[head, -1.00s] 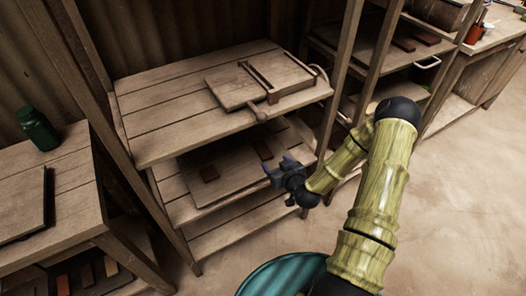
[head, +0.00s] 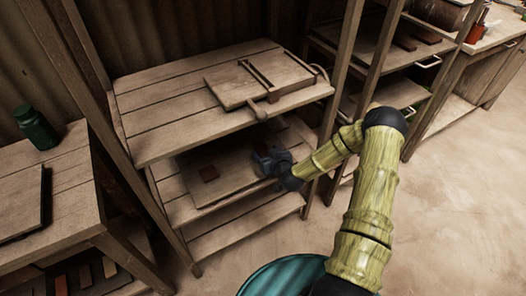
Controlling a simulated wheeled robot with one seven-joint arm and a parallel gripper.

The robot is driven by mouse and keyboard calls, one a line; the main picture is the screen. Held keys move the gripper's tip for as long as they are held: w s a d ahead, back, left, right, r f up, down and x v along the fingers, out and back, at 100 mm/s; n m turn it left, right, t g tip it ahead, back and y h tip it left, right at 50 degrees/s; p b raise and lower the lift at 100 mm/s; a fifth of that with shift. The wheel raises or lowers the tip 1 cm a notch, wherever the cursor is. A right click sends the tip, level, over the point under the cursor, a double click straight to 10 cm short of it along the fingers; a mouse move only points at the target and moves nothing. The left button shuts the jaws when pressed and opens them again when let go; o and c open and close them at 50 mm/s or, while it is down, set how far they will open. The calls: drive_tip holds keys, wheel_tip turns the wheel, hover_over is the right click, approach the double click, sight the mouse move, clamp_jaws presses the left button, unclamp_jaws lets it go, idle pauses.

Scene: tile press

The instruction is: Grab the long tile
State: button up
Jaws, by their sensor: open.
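On the board (head: 230,176) on the shelf under the press top lies a small dark reddish-brown tile (head: 208,173). A second tile on that board is now hidden behind my gripper (head: 262,157). My gripper is open and reaches in over the board's right part, to the right of the visible tile. Whether its fingers touch the hidden tile cannot be told. I cannot tell for sure which tile is the long one.
The upper shelf (head: 165,105) overhangs the board and carries a wooden press (head: 235,90) with a handle. A post (head: 338,95) stands right of my gripper. More tiles (head: 404,44) lie on the right rack. A green bottle (head: 36,130) stands on the left table.

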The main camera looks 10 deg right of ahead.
drive_tip(key=shift+w+a+f, duration=0.15)
drive_tip(key=shift+w+f, duration=0.1)
drive_tip(key=shift+w, duration=0.35)
drive_tip(key=c, duration=1.1)
